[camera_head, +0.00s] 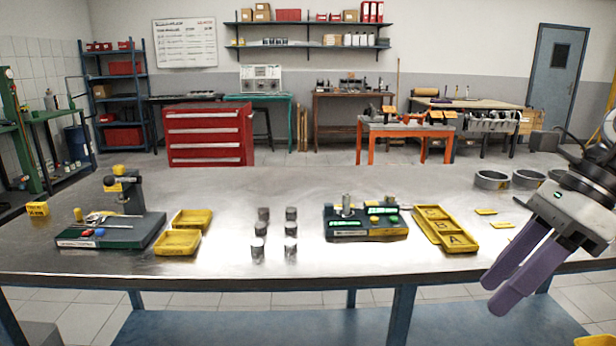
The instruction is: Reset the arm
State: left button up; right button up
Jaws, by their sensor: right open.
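My right gripper (519,277) hangs at the right side of the view, in front of the front right edge of the metal workbench (330,265). Its two purple fingers point down and left. They are apart and nothing shows between them. My left gripper is not in the view.
The bench holds a green-topped fixture (113,232), yellow trays (178,242), several metal cylinders (290,229), a dark fixture with green displays (364,222), a yellow lettered tray (446,230) and grey rings (491,179). Open bench surface lies between these groups.

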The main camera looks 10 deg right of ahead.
notch_tip(320, 180, down, 26)
jog(key=w+d+m+t+p, duration=0.15)
jog(key=m+t, duration=1.15)
jog(key=m, duration=1.7)
jog(key=s+a+f+m+g+h, duration=0.3)
jog(key=s+a+f+m+g, duration=0.2)
jog(key=s+a+f+m, duration=0.9)
jog(key=a+f+m, duration=0.1)
jog(key=a+f, duration=0.2)
jog(key=a, duration=0.1)
jog(key=shift+g, duration=0.4)
jog(key=shift+d, duration=0.1)
